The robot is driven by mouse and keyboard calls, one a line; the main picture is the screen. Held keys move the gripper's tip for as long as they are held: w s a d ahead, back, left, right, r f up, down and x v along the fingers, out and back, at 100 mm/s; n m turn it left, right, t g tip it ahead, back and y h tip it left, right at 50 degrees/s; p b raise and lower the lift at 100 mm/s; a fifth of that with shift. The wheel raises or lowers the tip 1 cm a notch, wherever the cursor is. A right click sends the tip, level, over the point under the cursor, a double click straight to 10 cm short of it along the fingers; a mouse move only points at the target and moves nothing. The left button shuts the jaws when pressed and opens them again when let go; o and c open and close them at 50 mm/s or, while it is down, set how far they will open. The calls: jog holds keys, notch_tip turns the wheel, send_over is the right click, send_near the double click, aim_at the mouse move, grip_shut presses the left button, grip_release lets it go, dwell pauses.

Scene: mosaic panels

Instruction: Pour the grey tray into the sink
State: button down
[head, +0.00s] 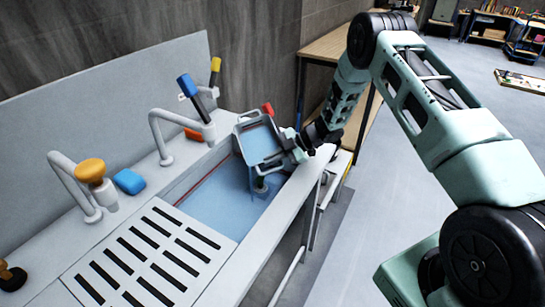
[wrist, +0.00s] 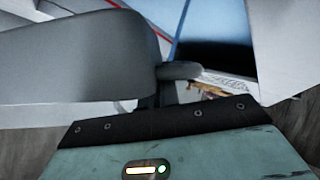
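The grey tray (head: 239,138) is tipped steeply above the far end of the sink (head: 213,197), and its inside looks light blue. My gripper (head: 293,150) is at the tray's right side and appears shut on it, holding it up. In the wrist view a large grey shape, likely the tray (wrist: 80,55), fills the upper left, close to my gripper (wrist: 180,73). The fingertips are mostly hidden there. The sink basin has a light blue inside. I cannot tell whether anything is falling from the tray.
Two grey faucets (head: 160,128) (head: 70,180) rise behind the sink. A blue sponge (head: 130,181) lies on the back ledge. A slotted drain board (head: 150,250) is at the near left. A wooden table (head: 325,47) is behind my arm.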

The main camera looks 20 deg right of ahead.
aim_at(270, 170)
jog(key=shift+s+a+r+n+t+h, duration=0.3)
jog(key=shift+s+a+n+h, duration=0.15)
jog(key=shift+s, duration=0.15)
jog(key=shift+s, duration=0.1)
jog(key=shift+s+a, duration=0.1)
jog(key=shift+s, duration=0.05)
jog(key=shift+s+a+r+n+t+h+b, duration=0.15)
jog(key=shift+s+a+n+t+h+b, duration=0.2)
jog(key=shift+b, duration=0.45)
jog(key=shift+s+r+t+b, duration=0.1)
jog(key=shift+s+t+b, duration=0.15)
jog(key=shift+b, duration=0.2)
jog(key=shift+s+a+r+n+t+h+b, duration=0.25)
jog(key=shift+n+t+b, duration=0.3)
jog(key=shift+b, duration=1.2)
jog(key=shift+s+a+r+n+t+h+b, duration=0.2)
jog(key=shift+s+n+t+h+b, duration=0.3)
jog(key=shift+b, duration=2)
jog(key=shift+s+a+r+n+t+h+b, duration=0.1)
jog(key=shift+a+n+t+h+b, duration=0.35)
jog(key=shift+b, duration=2)
jog(key=shift+s+r+n+t+b, duration=0.1)
jog(key=shift+s+n+t+b, duration=0.25)
jog(key=shift+b, duration=0.85)
